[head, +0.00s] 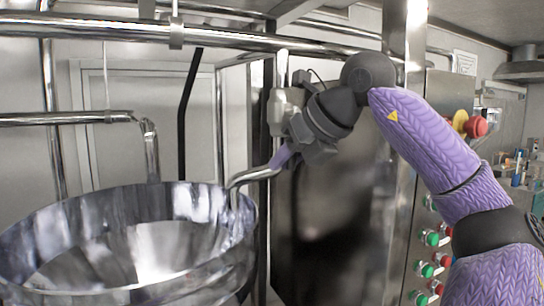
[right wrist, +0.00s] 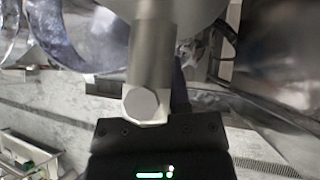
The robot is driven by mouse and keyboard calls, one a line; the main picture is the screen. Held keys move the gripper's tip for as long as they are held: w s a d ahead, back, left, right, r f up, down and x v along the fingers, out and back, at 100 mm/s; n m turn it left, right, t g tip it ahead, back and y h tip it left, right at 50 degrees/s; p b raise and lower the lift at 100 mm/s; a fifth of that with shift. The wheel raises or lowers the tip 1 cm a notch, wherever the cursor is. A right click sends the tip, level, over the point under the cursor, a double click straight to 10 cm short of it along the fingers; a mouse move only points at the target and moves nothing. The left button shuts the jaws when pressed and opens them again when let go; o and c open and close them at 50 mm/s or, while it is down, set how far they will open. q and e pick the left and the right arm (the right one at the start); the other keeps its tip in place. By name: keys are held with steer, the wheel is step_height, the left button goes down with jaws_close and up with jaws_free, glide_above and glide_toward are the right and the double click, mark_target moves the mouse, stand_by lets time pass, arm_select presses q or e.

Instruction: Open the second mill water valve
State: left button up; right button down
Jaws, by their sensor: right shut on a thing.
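A grey metal water valve (head: 278,112) stands in the middle of the head view, beside the large steel bowl (head: 62,290). An upright metal piece rises above it, and a curved spout (head: 252,177) leads toward the bowl's rim. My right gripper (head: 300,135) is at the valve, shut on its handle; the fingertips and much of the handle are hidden. In the right wrist view, a metal cylinder with a hexagonal end (right wrist: 140,104) sits right in front of the gripper. A purple piece (head: 282,157) shows below the gripper. My left gripper is out of view.
A steel cabinet panel (head: 335,240) stands right behind the gripper. A control column (head: 437,180) with green and red buttons and a red knob (head: 476,126) is at the right. Horizontal pipes (head: 110,32) cross above. Another bent pipe (head: 150,150) ends over the bowl.

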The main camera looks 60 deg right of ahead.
steer(key=shift+s+d+n+g+h, duration=0.3)
steer(key=shift+d+n+g+h, duration=0.1)
steer(key=shift+d+g+h, duration=0.15)
stand_by(0.4)
steer(key=c, duration=0.6)
jaws_free()
steer(key=shift+s, duration=0.1)
steer(key=v, duration=0.9)
steer(key=shift+s+a+r, duration=0.2)
steer(key=shift+s, duration=0.05)
